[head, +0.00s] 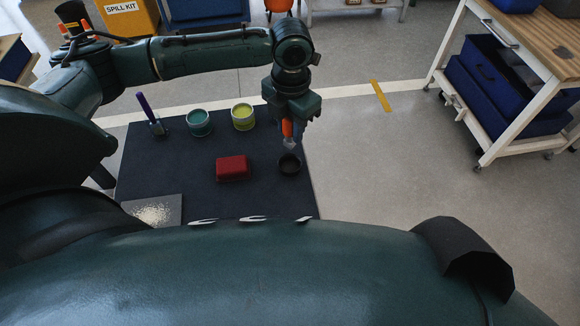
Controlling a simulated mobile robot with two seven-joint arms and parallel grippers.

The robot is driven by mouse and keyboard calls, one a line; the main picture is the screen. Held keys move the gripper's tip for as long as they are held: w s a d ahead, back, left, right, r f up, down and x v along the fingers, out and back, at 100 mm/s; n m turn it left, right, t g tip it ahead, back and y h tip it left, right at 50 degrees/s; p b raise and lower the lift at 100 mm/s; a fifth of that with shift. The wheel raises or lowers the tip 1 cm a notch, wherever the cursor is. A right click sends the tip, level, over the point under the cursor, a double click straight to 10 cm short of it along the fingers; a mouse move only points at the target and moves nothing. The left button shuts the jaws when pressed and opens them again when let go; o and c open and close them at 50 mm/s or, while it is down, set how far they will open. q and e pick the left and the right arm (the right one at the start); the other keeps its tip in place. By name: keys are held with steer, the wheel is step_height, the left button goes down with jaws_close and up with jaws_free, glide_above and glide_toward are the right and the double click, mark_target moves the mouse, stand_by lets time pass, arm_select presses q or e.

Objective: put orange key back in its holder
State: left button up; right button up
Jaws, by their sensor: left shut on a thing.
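My left gripper (294,122) is shut on an orange-handled thing (288,128), which I take to be the orange key. The thing points down, and a pale grey tip (290,142) shows below its handle. The gripper hangs over the right part of the dark mat, just above and behind a small dark round cup (289,166). The cup may be the holder; I cannot tell for sure. The tip appears close to the cup's rim, and whether it touches is unclear. The fingers hide part of the handle. My right gripper is out of view.
On the dark mat (190,155) stand a teal cup (199,123), a yellow-green cup (243,117), a red block (232,168) and a purple-handled tool (149,112). A grey plate (170,202) with pale grains lies front left. A cart (476,158) stands right. Floor between is clear.

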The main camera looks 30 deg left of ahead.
arm_select(q)
step_height(320, 180, down, 5)
steer(key=shift+r, duration=0.1)
step_height(320, 180, down, 4)
steer(key=shift+f+p, duration=0.2)
steer(key=shift+p, duration=0.4)
steer(key=shift+s+f, duration=0.1)
steer(key=shift+f, duration=0.15)
steer(key=o, duration=1.1)
